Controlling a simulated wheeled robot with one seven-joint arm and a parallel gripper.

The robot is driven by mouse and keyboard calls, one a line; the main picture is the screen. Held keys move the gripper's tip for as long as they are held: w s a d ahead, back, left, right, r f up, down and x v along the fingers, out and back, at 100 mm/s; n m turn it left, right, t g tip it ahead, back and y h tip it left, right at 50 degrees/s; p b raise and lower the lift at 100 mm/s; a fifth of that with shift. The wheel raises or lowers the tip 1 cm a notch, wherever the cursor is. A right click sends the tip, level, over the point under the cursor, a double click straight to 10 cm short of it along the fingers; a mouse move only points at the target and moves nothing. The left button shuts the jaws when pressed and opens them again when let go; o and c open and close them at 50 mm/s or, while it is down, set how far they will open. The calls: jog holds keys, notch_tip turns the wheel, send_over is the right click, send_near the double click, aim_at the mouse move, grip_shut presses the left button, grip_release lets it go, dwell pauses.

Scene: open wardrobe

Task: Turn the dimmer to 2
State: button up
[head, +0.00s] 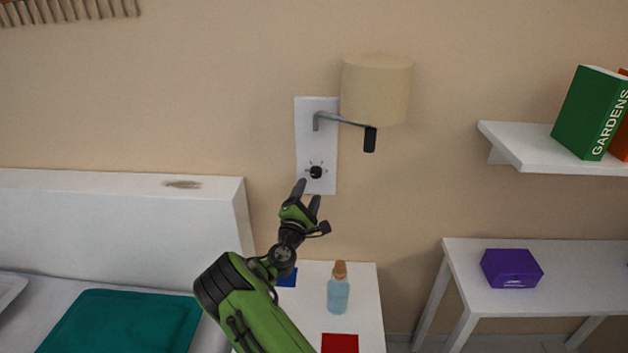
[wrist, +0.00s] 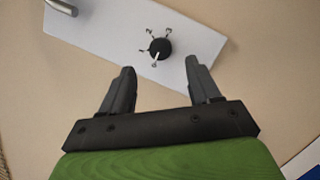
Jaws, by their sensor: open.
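The dimmer is a small black knob (head: 316,172) low on a white wall plate (head: 304,130), with short tick marks around it. In the wrist view the knob (wrist: 160,47) sits on the plate (wrist: 110,32) ahead of the fingertips. A light line on the knob points toward a mark on its lower side in that view; the numbers are too small to read. My gripper (head: 309,193) is open and empty just below the knob, and in the wrist view its fingers (wrist: 159,68) are apart, short of the knob.
A lamp shade (head: 376,90) on a grey arm juts out above the knob. Below stands a white bedside table (head: 364,300) with a blue bottle (head: 338,293) and a red item (head: 340,343). A white headboard (head: 110,215) is at left; a shelf (head: 515,150) is at right.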

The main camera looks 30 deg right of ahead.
aim_at(315, 175)
jog(key=x, duration=0.6)
jog(key=shift+w+d, duration=0.15)
jog(key=c, duration=1)
jog(key=shift+c, duration=0.2)
jog(key=shift+m, duration=0.4)
jog(key=m+g+b, duration=0.2)
jog(key=m, duration=0.3)
jog(key=shift+b, duration=0.3)
jog(key=m, duration=0.2)
jog(key=m+y+b, duration=0.1)
jog(key=m, duration=0.1)
jog(key=m+g+b, duration=0.1)
jog(key=m, duration=0.1)
jog(key=shift+r+y, duration=0.25)
jog(key=shift+y, duration=0.05)
jog(key=m+y+b, duration=0.2)
jog(key=m+b, duration=0.1)
jog(key=m, duration=0.2)
jog(key=shift+r+m, duration=0.1)
jog(key=shift+m, duration=0.2)
jog(key=m+y+b, duration=0.1)
jog(key=m, duration=0.1)
jog(key=m+y+b, duration=0.1)
jog(key=m, duration=0.1)
jog(key=shift+d+r+t, duration=0.1)
jog(key=shift+t, duration=0.2)
jog(key=shift+m+b, duration=0.3)
